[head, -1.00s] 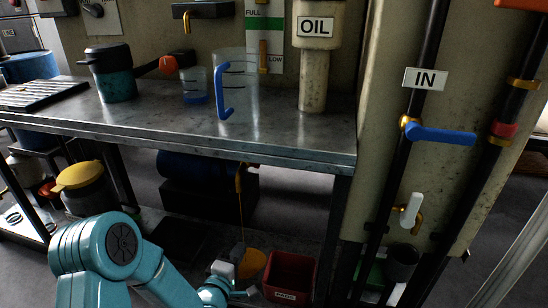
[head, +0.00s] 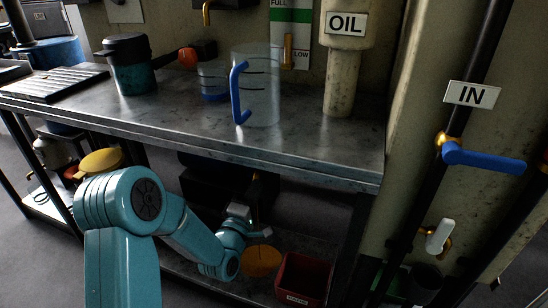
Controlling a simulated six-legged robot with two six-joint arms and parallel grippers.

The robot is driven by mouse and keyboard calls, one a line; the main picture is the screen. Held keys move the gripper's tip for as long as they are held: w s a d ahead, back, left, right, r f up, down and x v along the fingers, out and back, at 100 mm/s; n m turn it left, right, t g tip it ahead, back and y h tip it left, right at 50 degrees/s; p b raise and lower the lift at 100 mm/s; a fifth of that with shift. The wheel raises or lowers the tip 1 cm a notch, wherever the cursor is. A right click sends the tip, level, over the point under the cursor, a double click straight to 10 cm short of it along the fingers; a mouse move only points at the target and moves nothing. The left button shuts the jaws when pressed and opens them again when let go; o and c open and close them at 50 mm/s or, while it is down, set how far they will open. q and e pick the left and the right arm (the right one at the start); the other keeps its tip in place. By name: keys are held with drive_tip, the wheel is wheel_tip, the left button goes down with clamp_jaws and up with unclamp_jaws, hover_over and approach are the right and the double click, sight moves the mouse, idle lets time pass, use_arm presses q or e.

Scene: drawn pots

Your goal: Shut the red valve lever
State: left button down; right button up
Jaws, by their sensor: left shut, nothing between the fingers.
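A blue lever (head: 485,159) sits on the dark pipe under the "IN" label (head: 472,94), turned across the pipe. A white lever (head: 438,236) on a brass fitting is lower down, roughly upright. My left gripper (head: 264,233) is shut and empty, low in front of the bench's lower shelf, near an orange disc. It is well to the left of both levers. My right gripper is out of view.
A metal bench (head: 200,135) spans the left and middle, carrying a clear jug (head: 262,88) with a blue handle and a dark teal pot (head: 132,70). A red bin (head: 303,280) stands below, right of my left gripper. The beige "OIL" container (head: 345,60) stands at the bench's right end.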

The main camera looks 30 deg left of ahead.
use_arm(q)
drive_tip(key=b+x, duration=0.2)
drive_tip(key=x, duration=1)
drive_tip(key=shift+b, duration=0.4)
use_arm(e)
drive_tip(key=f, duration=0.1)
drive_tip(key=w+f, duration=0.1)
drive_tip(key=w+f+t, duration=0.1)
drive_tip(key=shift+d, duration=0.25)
use_arm(q)
drive_tip(key=shift+w+r, duration=0.1)
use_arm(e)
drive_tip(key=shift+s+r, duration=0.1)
use_arm(q)
drive_tip(key=g+p, duration=0.1)
drive_tip(key=p, duration=0.2)
drive_tip(key=w+r+g+p, duration=0.1)
drive_tip(key=g+p, duration=0.1)
drive_tip(key=p, duration=0.1)
drive_tip(key=shift+w+a+g+h+p, duration=0.2)
drive_tip(key=shift+g+h+p, duration=0.1)
drive_tip(key=shift+h+p, duration=0.1)
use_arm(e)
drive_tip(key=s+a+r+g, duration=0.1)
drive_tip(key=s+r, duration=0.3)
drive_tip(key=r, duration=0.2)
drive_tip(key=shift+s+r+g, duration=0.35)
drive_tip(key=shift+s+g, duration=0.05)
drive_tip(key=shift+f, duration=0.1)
